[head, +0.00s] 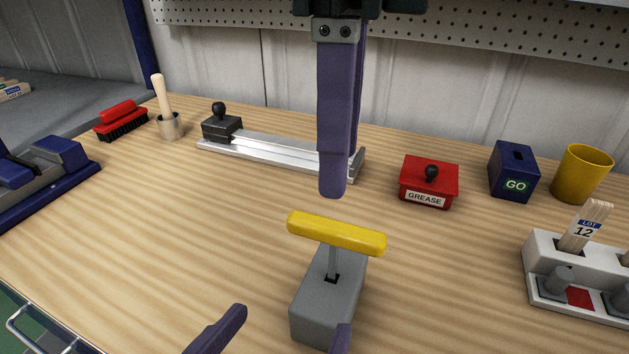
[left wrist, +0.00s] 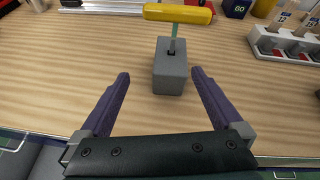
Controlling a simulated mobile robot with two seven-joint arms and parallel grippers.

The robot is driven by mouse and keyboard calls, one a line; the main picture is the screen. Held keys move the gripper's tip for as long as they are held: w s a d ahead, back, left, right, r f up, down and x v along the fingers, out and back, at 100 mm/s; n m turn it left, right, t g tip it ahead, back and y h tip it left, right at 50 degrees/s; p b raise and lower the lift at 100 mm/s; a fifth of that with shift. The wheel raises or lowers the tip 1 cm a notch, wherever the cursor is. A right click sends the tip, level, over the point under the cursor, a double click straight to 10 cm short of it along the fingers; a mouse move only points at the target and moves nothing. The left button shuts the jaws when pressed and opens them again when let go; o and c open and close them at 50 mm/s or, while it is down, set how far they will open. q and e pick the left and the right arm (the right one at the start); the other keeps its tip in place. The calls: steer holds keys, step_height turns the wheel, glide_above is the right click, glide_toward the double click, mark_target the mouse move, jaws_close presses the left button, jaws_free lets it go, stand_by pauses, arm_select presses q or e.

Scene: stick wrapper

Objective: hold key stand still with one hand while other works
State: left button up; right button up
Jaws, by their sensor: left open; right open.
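The key stand is a grey block (head: 318,306) on the wooden table in the head view, and it also shows in the left wrist view (left wrist: 170,76). A key with a yellow cross handle (head: 336,233) stands upright with its shaft in the block's top hole. My left gripper (head: 293,320) is open at the near end of the block. In the left wrist view its purple fingers (left wrist: 161,73) lie on either side of the block, with gaps. My right gripper (head: 333,194) points down above and behind the yellow handle, seen edge-on, open and apart from it.
A silver rail with a black knob (head: 275,149), a red grease box (head: 428,182), a blue GO box (head: 514,171) and a yellow cup (head: 582,174) stand behind. A white stick rack (head: 540,257) is at the right. The table left of the block is clear.

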mark_target(326, 291)
arm_select(q)
steer(key=shift+s+d+m, duration=0.2)
steer(key=shift+d+m, duration=0.3)
steer(key=shift+m, duration=0.3)
steer(key=shift+w+d+m+h, duration=0.1)
steer(key=shift+d+m+h, duration=0.1)
steer(key=shift+m+h, duration=0.15)
steer(key=x, duration=0.9)
steer(key=shift+w+d+f, duration=0.1)
steer(key=shift+w, duration=0.2)
jaws_close()
